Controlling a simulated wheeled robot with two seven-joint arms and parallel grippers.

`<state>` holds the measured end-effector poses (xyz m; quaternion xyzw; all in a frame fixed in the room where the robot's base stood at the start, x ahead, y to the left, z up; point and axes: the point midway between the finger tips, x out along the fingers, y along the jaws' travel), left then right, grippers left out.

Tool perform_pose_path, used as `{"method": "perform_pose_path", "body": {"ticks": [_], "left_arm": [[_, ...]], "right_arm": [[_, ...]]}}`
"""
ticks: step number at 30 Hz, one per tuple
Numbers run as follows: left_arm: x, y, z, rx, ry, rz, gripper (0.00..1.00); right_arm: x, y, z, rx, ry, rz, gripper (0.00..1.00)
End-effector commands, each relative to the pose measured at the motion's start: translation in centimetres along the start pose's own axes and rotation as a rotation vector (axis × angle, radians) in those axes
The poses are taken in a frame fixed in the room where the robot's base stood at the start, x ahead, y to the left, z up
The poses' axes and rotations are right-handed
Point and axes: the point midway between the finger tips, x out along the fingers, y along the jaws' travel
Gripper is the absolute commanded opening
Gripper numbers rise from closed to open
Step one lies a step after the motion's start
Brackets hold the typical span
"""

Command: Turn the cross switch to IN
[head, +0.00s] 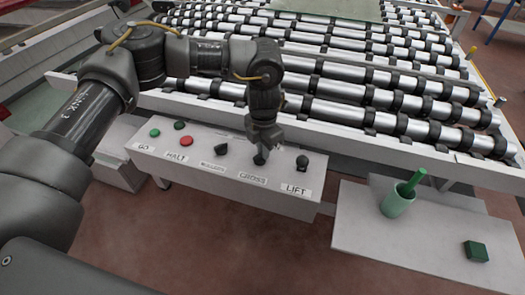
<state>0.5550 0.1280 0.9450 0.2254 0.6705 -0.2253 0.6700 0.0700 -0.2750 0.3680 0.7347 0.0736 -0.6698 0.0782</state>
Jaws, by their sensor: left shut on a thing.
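The cross switch (260,157) is a dark knob on the white control box (220,180), above the label CROSS (252,178). My left gripper (261,147) reaches down from above and is shut on this knob, its fingers hiding much of it. The knob's exact angle and any IN mark cannot be made out. My right gripper is not in view.
The box also bears a green GO button (155,133), a red HALT button (187,141), the rollers knob (221,149) and the LIFT knob (302,163). A roller conveyor (345,85) lies behind. A side shelf (360,235) holds a green cup (396,204) and a green block (475,251).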

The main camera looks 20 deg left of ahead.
Motion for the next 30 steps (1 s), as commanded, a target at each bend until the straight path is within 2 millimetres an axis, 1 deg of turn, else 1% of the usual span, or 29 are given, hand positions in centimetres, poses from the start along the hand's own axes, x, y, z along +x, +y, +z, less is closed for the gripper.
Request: {"method": "perform_pose_path", "body": {"ticks": [6, 18, 19, 24, 30], "left_arm": [[-0.12, 0.01, 0.11, 0.036, -0.004, 0.001, 0.0], [-0.17, -0.01, 0.12, 0.043, -0.005, 0.001, 0.0], [-0.17, -0.01, 0.12, 0.042, -0.005, 0.001, 0.12], [-0.12, -0.02, 0.07, 0.042, -0.003, 0.001, 0.33], [-0.06, -0.03, 0.03, 0.041, -0.002, 0.0, 0.33]], "right_arm": [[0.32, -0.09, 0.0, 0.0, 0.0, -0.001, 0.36], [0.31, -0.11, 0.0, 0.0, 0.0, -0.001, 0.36], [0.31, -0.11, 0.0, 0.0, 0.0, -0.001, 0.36], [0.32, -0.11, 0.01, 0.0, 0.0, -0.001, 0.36], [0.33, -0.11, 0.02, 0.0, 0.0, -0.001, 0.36]]}}
